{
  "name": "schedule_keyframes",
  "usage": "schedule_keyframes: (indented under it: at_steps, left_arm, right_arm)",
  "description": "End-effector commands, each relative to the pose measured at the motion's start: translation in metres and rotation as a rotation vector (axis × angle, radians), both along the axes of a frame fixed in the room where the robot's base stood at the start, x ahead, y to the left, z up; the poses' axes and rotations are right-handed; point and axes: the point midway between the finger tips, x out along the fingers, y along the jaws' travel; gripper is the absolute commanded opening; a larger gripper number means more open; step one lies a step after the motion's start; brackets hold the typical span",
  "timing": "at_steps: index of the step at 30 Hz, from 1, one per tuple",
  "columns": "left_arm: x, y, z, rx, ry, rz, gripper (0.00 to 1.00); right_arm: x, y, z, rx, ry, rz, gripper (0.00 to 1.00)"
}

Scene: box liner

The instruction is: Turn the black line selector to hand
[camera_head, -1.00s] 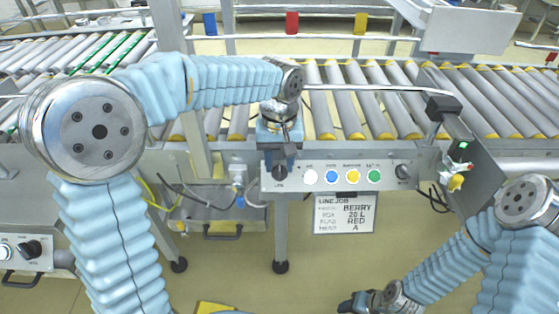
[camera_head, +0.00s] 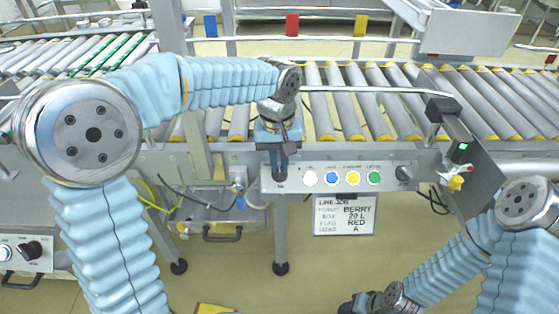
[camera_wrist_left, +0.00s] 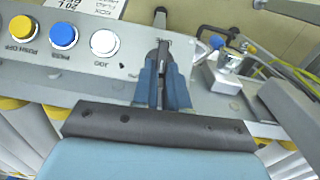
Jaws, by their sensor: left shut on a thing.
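The black line selector sits at the left end of the grey control panel (camera_head: 330,188). In the head view it is mostly hidden by my left gripper (camera_head: 279,168). In the left wrist view its black handle (camera_wrist_left: 160,20) shows between and beyond the blue fingers of my left gripper (camera_wrist_left: 162,80). The fingers are shut on the selector. Which label it points at cannot be read. My right gripper (camera_head: 354,303) is low at the bottom edge, partly cut off and away from the panel; its fingers are not clear.
White, blue, yellow and green buttons (camera_head: 342,178) run along the panel right of the selector, with another black knob (camera_head: 403,173) at its right end. A job card (camera_head: 345,215) hangs below. The roller conveyor (camera_head: 350,105) lies behind.

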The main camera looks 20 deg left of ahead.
Motion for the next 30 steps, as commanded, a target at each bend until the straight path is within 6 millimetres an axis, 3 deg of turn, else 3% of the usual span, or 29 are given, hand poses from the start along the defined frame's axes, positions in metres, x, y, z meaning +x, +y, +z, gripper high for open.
schedule_keyframes:
  at_steps: [1, 30]
  left_arm:
    - [-0.003, 0.000, -0.009, -0.008, 0.015, 0.013, 0.00]
    - [-0.012, 0.013, -0.015, -0.440, -0.111, 0.519, 0.00]
  right_arm:
    - [0.000, 0.000, -0.004, -0.001, 0.000, -0.001, 0.51]
    - [0.006, -0.015, -0.050, -0.022, -0.011, -0.026, 0.51]
